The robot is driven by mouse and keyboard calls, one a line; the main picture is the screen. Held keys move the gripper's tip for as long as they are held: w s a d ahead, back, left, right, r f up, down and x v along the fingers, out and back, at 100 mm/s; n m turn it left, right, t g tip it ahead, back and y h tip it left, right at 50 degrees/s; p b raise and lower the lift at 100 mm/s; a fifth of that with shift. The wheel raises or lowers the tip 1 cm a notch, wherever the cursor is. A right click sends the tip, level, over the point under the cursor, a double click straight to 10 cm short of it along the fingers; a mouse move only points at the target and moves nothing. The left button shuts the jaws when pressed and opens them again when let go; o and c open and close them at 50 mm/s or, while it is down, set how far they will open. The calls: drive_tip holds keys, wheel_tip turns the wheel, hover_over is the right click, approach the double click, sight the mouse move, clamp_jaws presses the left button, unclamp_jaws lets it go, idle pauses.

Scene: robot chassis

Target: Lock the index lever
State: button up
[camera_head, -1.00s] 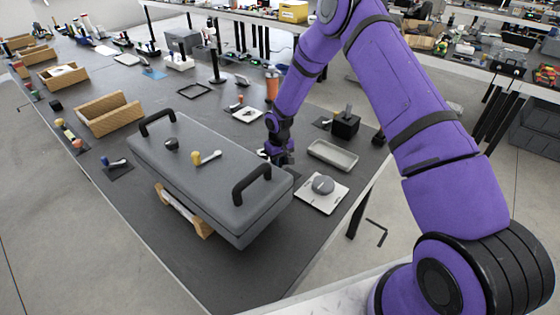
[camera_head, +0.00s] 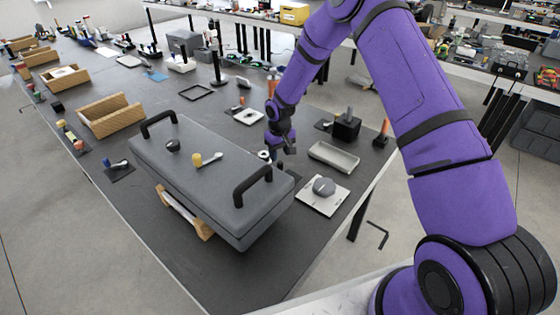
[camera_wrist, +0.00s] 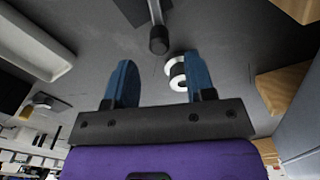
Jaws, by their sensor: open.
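My gripper (camera_head: 281,150) hangs behind the large grey case. In the wrist view its two blue fingers (camera_wrist: 158,65) are apart, with nothing held between them. A pale rod lever with a dark round end (camera_wrist: 158,40) lies just beyond the fingertips, near the middle of the gap. It comes from a dark plate (camera_wrist: 135,8) at the top edge. This seems to be the index lever. I cannot make it out in the head view, where the case may hide it. A white ring-shaped part (camera_wrist: 177,72) lies beside the right finger.
The grey case (camera_head: 210,190) with black handles stands on wooden supports, close to my gripper. A shallow tray (camera_head: 333,157), a white plate with a grey knob (camera_head: 323,187) and a black box (camera_head: 346,128) are to the right. The tabletop front is clear.

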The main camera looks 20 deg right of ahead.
wheel_tip(320, 180, up, 6)
drive_tip(key=shift+f, duration=0.15)
idle(0.3)
wheel_tip(320, 180, up, 15)
drive_tip(key=t, duration=0.1)
hover_over(280, 162)
drive_tip(key=s+d, duration=0.3)
drive_tip(key=s, duration=0.1)
drive_tip(key=s+d+r+m+t+h, duration=0.1)
drive_tip(key=s+d+r, duration=0.1)
drive_tip(key=s+r, duration=1)
drive_tip(key=s+r+t, duration=0.1)
drive_tip(key=s+r, duration=0.2)
drive_tip(key=s, duration=0.5)
drive_tip(key=s+d+r+m+t, duration=0.1)
drive_tip(key=s+r, duration=0.3)
drive_tip(key=s, duration=0.5)
drive_tip(key=s+d+r+m+t+y, duration=0.1)
drive_tip(key=s+r, duration=0.2)
drive_tip(key=s, duration=0.5)
drive_tip(key=shift+s+d+r, duration=0.2)
drive_tip(key=shift+s+r, duration=0.15)
drive_tip(key=shift+r, duration=0.05)
